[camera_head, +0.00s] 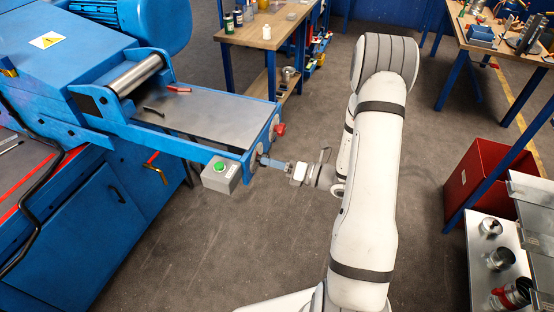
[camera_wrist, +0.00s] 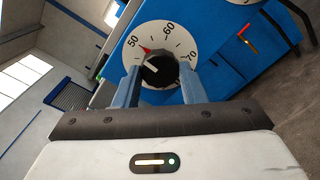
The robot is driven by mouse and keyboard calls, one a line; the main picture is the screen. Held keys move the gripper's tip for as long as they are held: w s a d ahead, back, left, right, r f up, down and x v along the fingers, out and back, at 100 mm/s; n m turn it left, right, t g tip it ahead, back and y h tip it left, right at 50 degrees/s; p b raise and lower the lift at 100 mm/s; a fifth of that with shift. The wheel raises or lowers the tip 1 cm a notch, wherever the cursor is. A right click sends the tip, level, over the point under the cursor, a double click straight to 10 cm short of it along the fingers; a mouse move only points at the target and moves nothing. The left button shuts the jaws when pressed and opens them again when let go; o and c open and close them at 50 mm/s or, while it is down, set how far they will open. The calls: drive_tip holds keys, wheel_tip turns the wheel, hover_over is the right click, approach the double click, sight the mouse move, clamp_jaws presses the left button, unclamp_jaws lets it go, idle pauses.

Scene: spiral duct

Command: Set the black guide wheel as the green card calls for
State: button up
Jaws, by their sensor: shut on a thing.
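The black guide wheel (camera_wrist: 160,70) sits in the middle of a white round scale (camera_wrist: 185,36) marked 50, 60 and 70. A small red pointer (camera_wrist: 146,49) lies near the 50, on its 60 side. A short white line shows on the wheel's face, toward its upper left. My gripper (camera_wrist: 160,76) has one blue finger on each side of the wheel and is shut on it. In the head view my gripper (camera_head: 266,162) reaches the end face of the blue machine's table (camera_head: 205,112), where the wheel is mostly hidden. I can make out no green card in either view.
A grey box with a green button (camera_head: 220,172) hangs just left of my gripper. A red knob (camera_head: 279,129) sits behind it on the same end face. Part of another white dial (camera_wrist: 240,2) shows in the wrist view. Open floor (camera_head: 260,240) lies in front.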

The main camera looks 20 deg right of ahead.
drive_tip(key=shift+a+r, duration=0.1)
idle(0.4)
drive_tip(key=o, duration=0.8)
drive_tip(key=shift+a, duration=0.1)
drive_tip(key=shift+o, duration=1)
drive_tip(key=b+v, duration=0.2)
drive_tip(key=v, duration=0.5)
drive_tip(key=shift+s+d, duration=0.2)
drive_tip(key=shift+d, duration=0.15)
